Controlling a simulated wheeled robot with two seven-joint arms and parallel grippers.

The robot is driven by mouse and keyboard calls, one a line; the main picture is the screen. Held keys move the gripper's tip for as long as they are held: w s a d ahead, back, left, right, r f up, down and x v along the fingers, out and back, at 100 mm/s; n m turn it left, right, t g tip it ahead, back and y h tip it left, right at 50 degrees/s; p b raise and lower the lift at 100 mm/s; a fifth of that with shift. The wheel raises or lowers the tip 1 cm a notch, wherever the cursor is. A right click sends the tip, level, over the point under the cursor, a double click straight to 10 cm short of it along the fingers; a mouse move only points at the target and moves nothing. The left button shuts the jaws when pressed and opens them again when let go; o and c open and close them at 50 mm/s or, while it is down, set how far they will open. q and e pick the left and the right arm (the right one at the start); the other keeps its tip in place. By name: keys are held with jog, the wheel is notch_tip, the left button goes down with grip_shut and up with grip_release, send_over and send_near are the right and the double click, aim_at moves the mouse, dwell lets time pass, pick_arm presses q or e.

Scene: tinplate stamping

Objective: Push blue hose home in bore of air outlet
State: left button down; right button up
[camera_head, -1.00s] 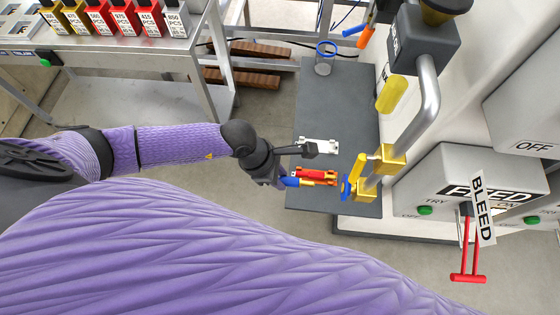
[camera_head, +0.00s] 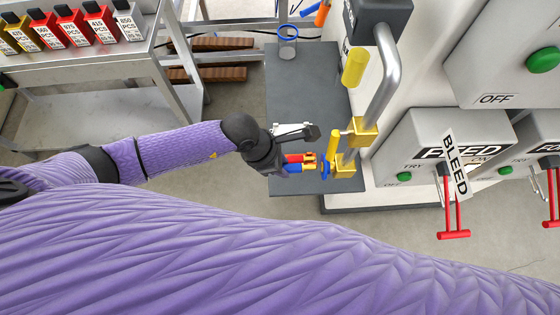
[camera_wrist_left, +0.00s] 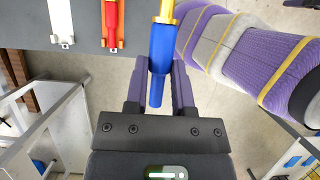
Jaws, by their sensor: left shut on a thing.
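My left gripper (camera_head: 287,160) is shut on the blue hose (camera_wrist_left: 163,48), which runs between its fingers in the left wrist view. The hose's brass end (camera_wrist_left: 167,9) points away from the gripper, toward the top of that view. The bore is hidden. My right gripper is out of view.
A BLEED tag (camera_head: 454,164) and red handle (camera_head: 453,235) are at right.

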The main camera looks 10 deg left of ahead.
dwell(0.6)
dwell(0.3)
pick_arm(q)
jog(key=shift+w+d, duration=0.25)
jog(key=shift+d, duration=0.7)
jog(key=shift+d, duration=0.1)
jog(key=shift+s, duration=0.1)
dwell(1.2)
dwell(0.3)
dwell(0.4)
